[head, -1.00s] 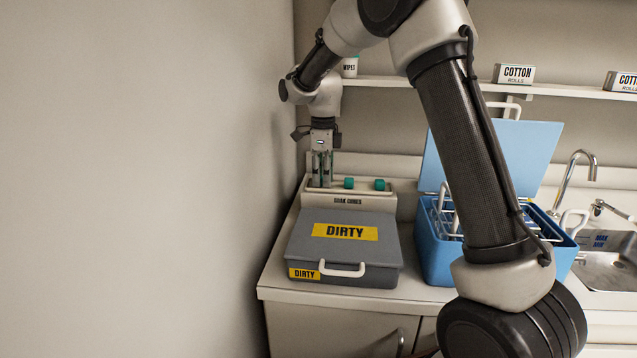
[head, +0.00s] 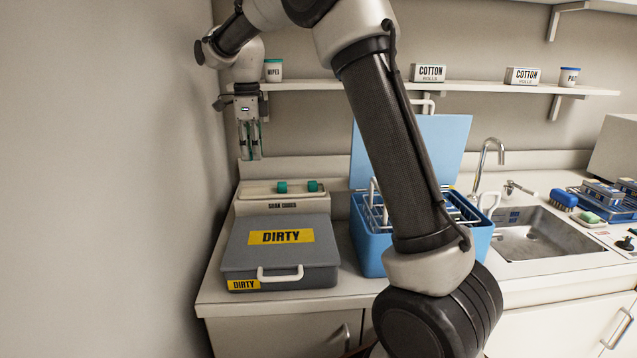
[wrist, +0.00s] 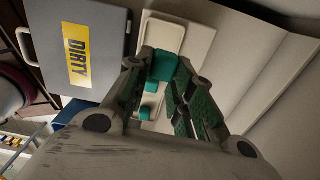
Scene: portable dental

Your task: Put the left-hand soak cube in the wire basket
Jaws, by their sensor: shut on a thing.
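My gripper (head: 250,157) is raised above the left end of the soak cubes holder (head: 262,208). In the wrist view its fingers (wrist: 160,70) are shut on a green soak cube (wrist: 164,64). In the head view the held cube is hard to tell from the green finger pads. Two other green cubes, a left one (head: 281,187) and a right one (head: 313,186), sit in the holder. The white wire basket (head: 377,211) is inside the blue box (head: 372,250), partly hidden behind my arm.
A closed grey DIRTY case (head: 235,255) lies in front of the holder. The blue box's lid (head: 445,150) stands open. A shelf (head: 350,86) with a wipes tub (head: 273,70) and cotton boxes runs behind. A sink (head: 545,235) and tap are at right.

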